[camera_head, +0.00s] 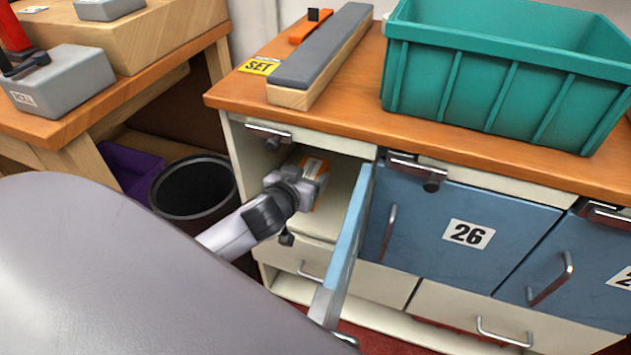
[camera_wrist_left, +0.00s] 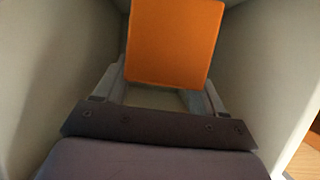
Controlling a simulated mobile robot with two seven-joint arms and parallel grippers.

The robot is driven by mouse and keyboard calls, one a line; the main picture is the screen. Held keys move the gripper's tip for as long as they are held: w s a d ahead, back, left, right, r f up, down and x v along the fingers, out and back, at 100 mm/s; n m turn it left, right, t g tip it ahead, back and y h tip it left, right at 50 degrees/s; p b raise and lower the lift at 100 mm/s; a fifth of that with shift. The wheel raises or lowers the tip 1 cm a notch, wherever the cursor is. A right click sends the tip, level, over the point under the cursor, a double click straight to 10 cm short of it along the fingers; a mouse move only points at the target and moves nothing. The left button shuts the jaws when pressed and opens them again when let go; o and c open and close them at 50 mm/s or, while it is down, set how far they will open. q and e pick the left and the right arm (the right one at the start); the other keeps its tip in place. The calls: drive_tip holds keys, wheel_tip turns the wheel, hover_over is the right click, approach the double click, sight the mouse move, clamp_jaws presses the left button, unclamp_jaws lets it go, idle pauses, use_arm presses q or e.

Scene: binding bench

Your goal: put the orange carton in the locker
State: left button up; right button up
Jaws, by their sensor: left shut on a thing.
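The orange carton (camera_head: 317,170) shows at the mouth of the open locker (camera_head: 343,190) in the head view, partly hidden behind my left gripper (camera_head: 305,184). In the left wrist view the orange carton (camera_wrist_left: 174,42) fills the upper middle, between the two fingers of my left gripper (camera_wrist_left: 165,92), which is shut on it. Pale locker walls (camera_wrist_left: 62,75) stand on both sides of it. The locker's blue door (camera_head: 345,245) is swung open toward me, to the right of my left arm. I cannot tell whether the carton touches the locker floor. My right gripper is not in view.
Locker 26 (camera_head: 480,225), to the right, is shut. A teal bin (camera_head: 480,95), a grey-topped block (camera_head: 322,55) and a yellow SET label (camera_head: 259,66) are on the cabinet top. A black waste bin (camera_head: 194,190) stands left of the cabinet.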

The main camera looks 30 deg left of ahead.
sight(315, 161)
use_arm(q)
drive_tip(key=w, duration=0.3)
drive_tip(key=w+a, duration=0.1)
drive_tip(key=w, duration=0.2)
drive_tip(key=shift+a+b, duration=0.2)
drive_tip(key=shift+b, duration=0.2)
drive_tip(key=shift+s+f+b, duration=0.15)
drive_tip(key=shift+f+b, duration=0.2)
drive_tip(key=shift+f, duration=0.7)
wheel_tip(315, 161, down, 5)
drive_tip(key=shift+r+b, duration=0.15)
drive_tip(key=shift+b, duration=0.95)
drive_tip(key=shift+f, duration=0.2)
drive_tip(key=o, duration=1.2)
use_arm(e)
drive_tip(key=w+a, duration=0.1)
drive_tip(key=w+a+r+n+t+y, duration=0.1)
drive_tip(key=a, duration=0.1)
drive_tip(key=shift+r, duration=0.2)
